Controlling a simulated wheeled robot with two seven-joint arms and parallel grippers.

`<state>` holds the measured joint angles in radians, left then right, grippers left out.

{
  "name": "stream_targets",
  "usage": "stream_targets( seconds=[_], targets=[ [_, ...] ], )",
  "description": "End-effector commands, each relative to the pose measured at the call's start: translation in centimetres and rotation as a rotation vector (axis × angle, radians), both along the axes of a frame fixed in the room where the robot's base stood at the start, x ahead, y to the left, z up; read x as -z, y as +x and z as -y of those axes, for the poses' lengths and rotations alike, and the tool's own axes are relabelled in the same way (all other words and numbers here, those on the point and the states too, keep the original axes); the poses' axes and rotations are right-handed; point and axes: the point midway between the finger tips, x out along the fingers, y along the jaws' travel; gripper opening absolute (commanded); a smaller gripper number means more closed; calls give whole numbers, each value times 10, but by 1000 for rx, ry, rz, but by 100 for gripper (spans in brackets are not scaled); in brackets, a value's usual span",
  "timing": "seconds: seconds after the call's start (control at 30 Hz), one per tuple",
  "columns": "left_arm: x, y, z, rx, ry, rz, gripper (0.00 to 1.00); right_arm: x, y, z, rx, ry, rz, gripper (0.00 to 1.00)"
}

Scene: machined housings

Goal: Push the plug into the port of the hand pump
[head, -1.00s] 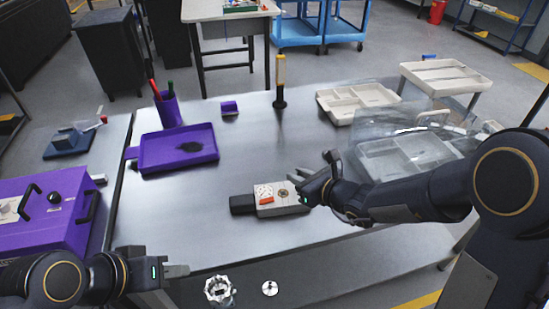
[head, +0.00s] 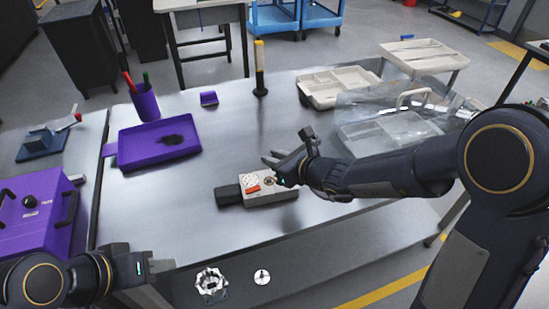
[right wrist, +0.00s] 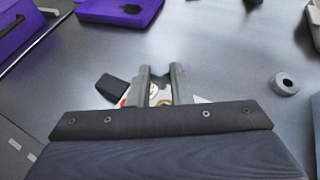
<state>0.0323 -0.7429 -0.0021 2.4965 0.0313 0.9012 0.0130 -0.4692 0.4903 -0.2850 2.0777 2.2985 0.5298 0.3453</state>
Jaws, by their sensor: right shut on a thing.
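The hand pump (head: 262,198) lies on the metal table in the head view, a beige block with an orange-red part on top and a dark block at its left end. A round port (head: 269,181) shows on its top, close to my right gripper. My right gripper (head: 270,168) is over the right part of the pump. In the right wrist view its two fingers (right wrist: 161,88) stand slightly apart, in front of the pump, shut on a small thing. I cannot make out the plug clearly between them. My left gripper (head: 160,266) is low at the left, away from the pump; its finger gap does not show.
A purple tray (head: 130,152), a purple pen cup (head: 145,102) and a yellow-handled tool (head: 260,70) stand behind the pump. Beige divided trays (head: 325,93) and a clear-covered tray (head: 385,145) are at the right. A purple box (head: 35,215) is at left.

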Motion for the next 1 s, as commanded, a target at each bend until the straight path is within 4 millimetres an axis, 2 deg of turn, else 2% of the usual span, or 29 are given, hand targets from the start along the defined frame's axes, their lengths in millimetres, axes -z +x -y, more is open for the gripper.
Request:
stream_targets(
  seconds=[1.0],
  targets=[
    [54,0,0,0,0,0,36,49,0,0,0,1,1,0]
  ],
)
